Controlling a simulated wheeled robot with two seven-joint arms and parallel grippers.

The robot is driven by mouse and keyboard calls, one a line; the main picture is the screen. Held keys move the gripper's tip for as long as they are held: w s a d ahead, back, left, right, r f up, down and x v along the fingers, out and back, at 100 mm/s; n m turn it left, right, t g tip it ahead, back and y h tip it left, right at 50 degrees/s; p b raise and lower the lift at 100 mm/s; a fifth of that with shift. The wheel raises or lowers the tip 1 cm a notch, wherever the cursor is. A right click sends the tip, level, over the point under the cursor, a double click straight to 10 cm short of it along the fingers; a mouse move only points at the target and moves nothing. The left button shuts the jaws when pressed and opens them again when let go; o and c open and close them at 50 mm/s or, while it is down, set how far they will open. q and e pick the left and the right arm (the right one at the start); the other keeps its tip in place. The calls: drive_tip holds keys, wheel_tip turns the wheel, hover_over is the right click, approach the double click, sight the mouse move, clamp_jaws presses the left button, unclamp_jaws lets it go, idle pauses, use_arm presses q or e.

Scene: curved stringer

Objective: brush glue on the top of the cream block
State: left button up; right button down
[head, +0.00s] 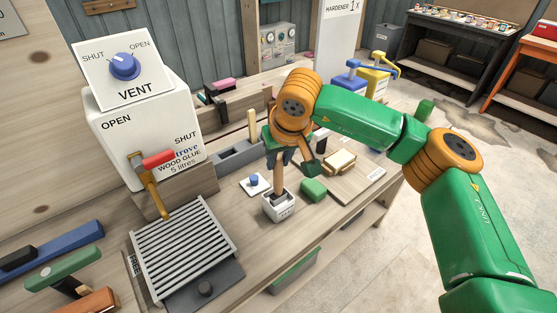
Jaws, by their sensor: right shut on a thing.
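My right gripper (278,163) is shut on a brush (278,182) with a brown shaft. The brush points down into a small white pot (279,208) on the bench; its lower end is hidden inside the pot. The cream block (341,159) lies to the right of the gripper, near a pale labelled board (352,192), and is apart from the brush. My left gripper is not in view.
A white glue tank (142,125) with a red-handled tap stands left, above a slatted grate (185,250). A green block (313,190) and a blue-knobbed white piece (254,184) sit near the pot. Yellow and blue dispensers (374,78) stand behind.

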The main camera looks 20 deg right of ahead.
wheel_tip(320, 180, up, 9)
drive_tip(key=p, duration=0.6)
drive_tip(key=shift+p, duration=0.4)
drive_tip(key=shift+s+f, duration=0.1)
drive_tip(key=shift+f, duration=0.05)
